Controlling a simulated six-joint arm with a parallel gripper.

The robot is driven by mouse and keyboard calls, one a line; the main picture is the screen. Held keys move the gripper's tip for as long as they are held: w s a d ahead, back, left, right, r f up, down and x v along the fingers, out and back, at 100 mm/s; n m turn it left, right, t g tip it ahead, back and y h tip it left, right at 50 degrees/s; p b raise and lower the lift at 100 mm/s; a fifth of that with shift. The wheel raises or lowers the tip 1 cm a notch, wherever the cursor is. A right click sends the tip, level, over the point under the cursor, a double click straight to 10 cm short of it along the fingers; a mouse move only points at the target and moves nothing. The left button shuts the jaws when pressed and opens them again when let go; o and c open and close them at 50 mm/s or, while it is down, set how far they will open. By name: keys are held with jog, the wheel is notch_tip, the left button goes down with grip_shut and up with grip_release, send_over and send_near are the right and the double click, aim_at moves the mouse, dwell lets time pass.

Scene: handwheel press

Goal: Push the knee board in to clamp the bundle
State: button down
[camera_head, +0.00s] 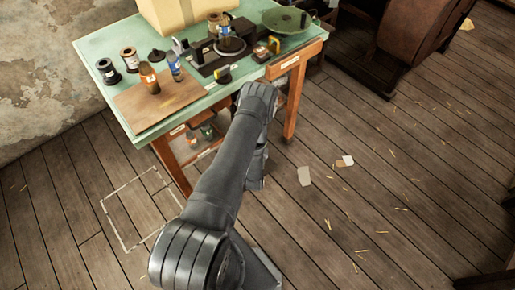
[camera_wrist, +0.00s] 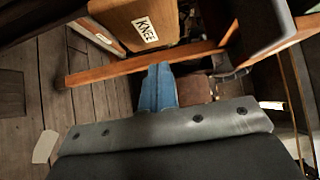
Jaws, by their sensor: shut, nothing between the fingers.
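The knee board (camera_wrist: 140,22) shows at the top of the wrist view as an orange-brown wooden panel with a white label reading KNEE. My gripper (camera_wrist: 159,68) has its two blue-grey fingers together, with nothing between them. The fingertips are just below the board in the picture, near a wooden rail; I cannot tell whether they touch anything. In the head view my arm reaches to the table's front edge and bends down there, so the fingers and the board cannot be made out. I cannot pick out the bundle in either view.
The green-topped table (camera_head: 105,45) carries bottles, spools, a black press-like device (camera_head: 215,55) and a round green plate (camera_head: 287,19). The wooden rail (camera_wrist: 100,76) crosses the wrist view. A brown cabinet-like piece (camera_head: 410,30) stands at right. Floorboards in front are mostly clear, with paper scraps.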

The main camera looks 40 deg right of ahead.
jog(key=shift+w+a, duration=0.15)
jog(key=shift+w, duration=1.75)
jog(key=shift+w, duration=0.1)
jog(key=shift+w, duration=2.3)
jog(key=shift+r, duration=0.1)
jog(key=shift+s, duration=0.45)
jog(key=s+d+v, duration=0.2)
jog(key=v, duration=1)
jog(key=shift+s+a, duration=0.15)
jog(key=shift+a, duration=0.1)
